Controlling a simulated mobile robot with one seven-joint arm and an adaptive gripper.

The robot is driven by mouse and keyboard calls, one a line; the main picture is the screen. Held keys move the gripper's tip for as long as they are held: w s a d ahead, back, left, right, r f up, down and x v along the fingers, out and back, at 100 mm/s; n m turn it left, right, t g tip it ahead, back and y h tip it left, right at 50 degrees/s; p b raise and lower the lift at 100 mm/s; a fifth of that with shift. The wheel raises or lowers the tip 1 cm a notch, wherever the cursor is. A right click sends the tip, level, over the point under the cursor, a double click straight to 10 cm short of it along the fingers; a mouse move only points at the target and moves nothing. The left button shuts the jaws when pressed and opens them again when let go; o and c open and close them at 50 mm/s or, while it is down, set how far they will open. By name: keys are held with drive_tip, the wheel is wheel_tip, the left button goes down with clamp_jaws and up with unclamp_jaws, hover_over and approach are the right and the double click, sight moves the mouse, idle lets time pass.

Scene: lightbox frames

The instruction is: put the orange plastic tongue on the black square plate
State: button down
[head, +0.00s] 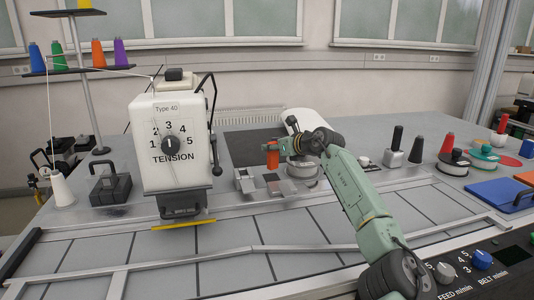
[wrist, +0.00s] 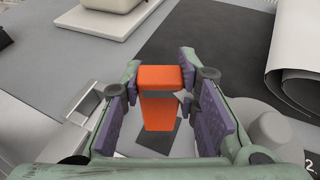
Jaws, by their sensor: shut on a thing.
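The orange plastic tongue (wrist: 160,103) is a tapered block with a wider top, between the purple pads of my gripper (wrist: 160,82) in the wrist view. My gripper (head: 272,147) is shut on it, and the tongue (head: 272,160) hangs upright below the jaws in the head view. A small dark plate (wrist: 172,138) shows partly behind and below the tongue in the wrist view. A large flat black sheet (wrist: 200,38) lies beyond the gripper; it is also behind my gripper in the head view (head: 243,150). I cannot tell which of these is the black square plate.
A white roll (wrist: 295,50) lies on the black sheet's right side. The white tension machine (head: 170,165) stands left of my gripper. Small metal fixtures (head: 246,182) sit on the table just below it. Several knobs and stands are to the right.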

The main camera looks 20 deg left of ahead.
sight(275, 155)
drive_tip(key=shift+w+a+r, duration=0.1)
drive_tip(key=shift+w+a, duration=0.05)
drive_tip(key=shift+a, duration=0.05)
drive_tip(key=f, duration=0.3)
drive_tip(key=shift+w+a+f, duration=0.2)
drive_tip(key=shift+f, duration=0.15)
drive_tip(key=shift+s+d+r, duration=0.15)
drive_tip(key=shift+s+d, duration=0.05)
drive_tip(key=shift+d, duration=0.1)
drive_tip(key=shift+a+f, duration=0.2)
drive_tip(key=shift+f, duration=0.05)
drive_tip(key=c, duration=1.2)
unclamp_jaws()
drive_tip(key=shift+r, duration=0.15)
drive_tip(key=shift+d, duration=0.15)
